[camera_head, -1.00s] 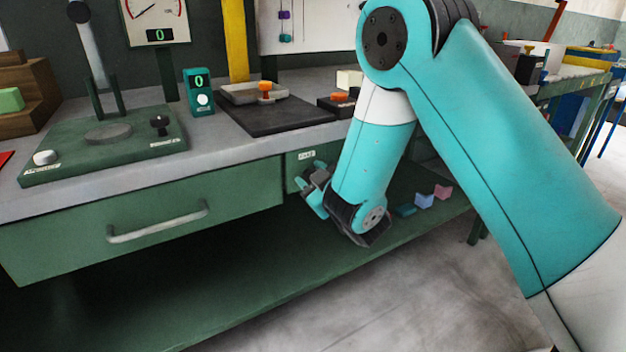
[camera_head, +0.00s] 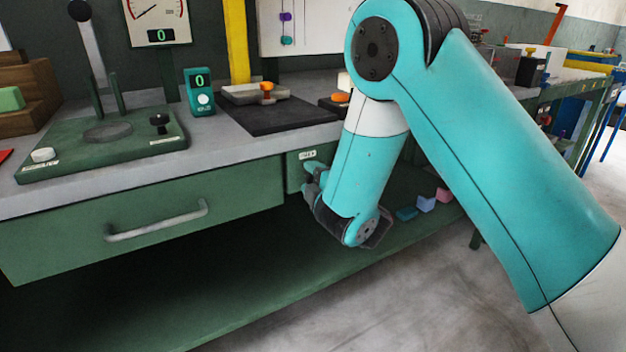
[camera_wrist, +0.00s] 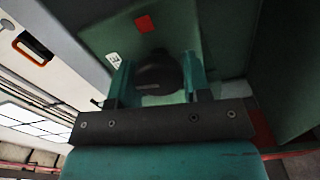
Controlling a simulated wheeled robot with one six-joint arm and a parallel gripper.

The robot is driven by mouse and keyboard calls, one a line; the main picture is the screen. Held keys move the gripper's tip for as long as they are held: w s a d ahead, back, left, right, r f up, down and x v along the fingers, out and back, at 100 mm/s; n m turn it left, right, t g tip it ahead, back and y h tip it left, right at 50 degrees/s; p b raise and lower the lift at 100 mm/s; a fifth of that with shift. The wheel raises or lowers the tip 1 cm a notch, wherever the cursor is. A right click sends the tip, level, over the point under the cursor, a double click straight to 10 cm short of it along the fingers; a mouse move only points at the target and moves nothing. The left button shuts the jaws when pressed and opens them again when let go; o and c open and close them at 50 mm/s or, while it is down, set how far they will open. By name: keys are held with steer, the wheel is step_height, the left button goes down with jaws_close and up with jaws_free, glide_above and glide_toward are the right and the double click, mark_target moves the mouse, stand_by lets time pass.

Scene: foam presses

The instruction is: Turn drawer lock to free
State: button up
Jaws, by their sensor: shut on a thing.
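The drawer lock is a dark round knob (camera_wrist: 158,74) on a green panel in the wrist view. A red square mark (camera_wrist: 145,23) and a small white label (camera_wrist: 114,58) sit on the panel near it. My gripper (camera_wrist: 155,78) has its two teal fingers on either side of the knob and is shut on it. In the head view my gripper (camera_head: 312,178) is at the green panel (camera_head: 294,173) under the bench top, just below a small white label (camera_head: 307,155). The knob is hidden there by my gripper and arm.
The green drawer (camera_head: 240,190) with a metal handle (camera_head: 157,222) is closed to the left. A lower shelf (camera_head: 270,280) runs beneath, holding small coloured blocks (camera_head: 426,203). A press base (camera_head: 70,150) and black mat (camera_head: 275,116) occupy the bench top.

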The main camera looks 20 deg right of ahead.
steer(key=shift+f+n, duration=0.1)
steer(key=shift+n, duration=0.7)
steer(key=o, duration=0.9)
steer(key=shift+s, duration=0.1)
